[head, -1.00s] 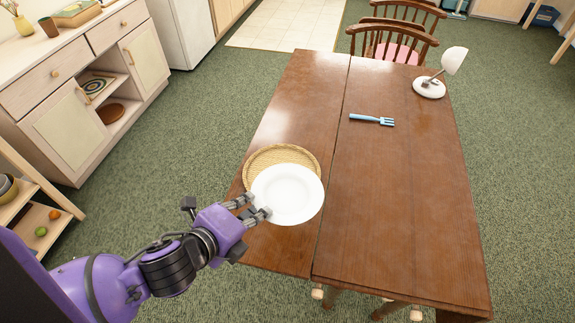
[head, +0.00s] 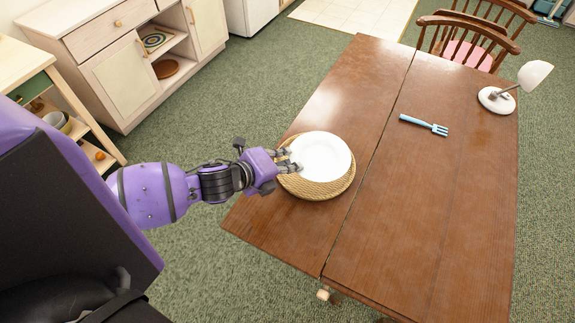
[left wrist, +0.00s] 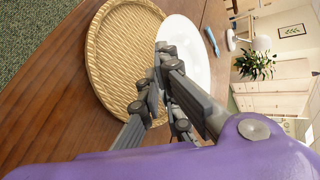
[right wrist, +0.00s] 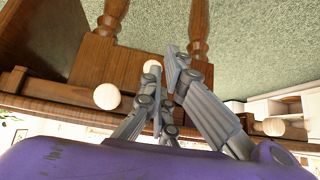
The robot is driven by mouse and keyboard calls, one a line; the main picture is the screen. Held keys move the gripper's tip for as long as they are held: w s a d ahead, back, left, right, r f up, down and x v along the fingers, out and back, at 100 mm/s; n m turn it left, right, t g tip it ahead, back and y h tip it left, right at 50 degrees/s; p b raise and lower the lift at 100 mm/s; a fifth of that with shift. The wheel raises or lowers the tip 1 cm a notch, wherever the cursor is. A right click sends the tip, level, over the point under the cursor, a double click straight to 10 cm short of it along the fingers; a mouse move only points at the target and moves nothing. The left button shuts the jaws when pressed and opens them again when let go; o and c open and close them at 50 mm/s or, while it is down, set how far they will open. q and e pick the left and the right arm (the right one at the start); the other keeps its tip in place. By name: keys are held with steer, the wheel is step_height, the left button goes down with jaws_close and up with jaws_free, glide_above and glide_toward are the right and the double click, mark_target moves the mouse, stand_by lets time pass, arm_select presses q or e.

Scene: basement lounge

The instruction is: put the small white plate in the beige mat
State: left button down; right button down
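The small white plate (head: 320,156) is over the round woven beige mat (head: 333,190), which lies at the left edge of the wooden table. My left gripper (head: 290,160) is shut on the plate's left rim. In the left wrist view, the plate (left wrist: 187,50) extends beyond the fingers (left wrist: 163,62) and is offset from the mat (left wrist: 112,62). It appears held just above the mat; any contact is hard to tell. My right gripper (right wrist: 161,65) shows only in its wrist view, fingertips close together and empty, near the table's edge and legs.
A blue fork (head: 424,125) lies on the table (head: 420,220), and a white lamp (head: 497,99) stands at its far right. Wooden chairs (head: 467,42) are at the far end. A cabinet (head: 120,75) stands at left. The near tabletop is clear.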

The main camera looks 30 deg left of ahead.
arm_select(q)
steer(key=w+f, duration=0.1)
steer(key=w+a+f, duration=0.1)
steer(key=shift+a+f, duration=0.15)
steer(key=shift+f, duration=0.2)
steer(key=shift+w+a+f, duration=0.15)
steer(key=shift+f, duration=1.65)
steer(key=shift+f+b, duration=0.1)
steer(key=shift+b, duration=0.2)
steer(key=c, duration=2.3)
jaws_free()
steer(key=shift+f, duration=0.1)
steer(key=shift+o, duration=0.2)
steer(key=shift+r, duration=0.2)
steer(key=v, duration=1.2)
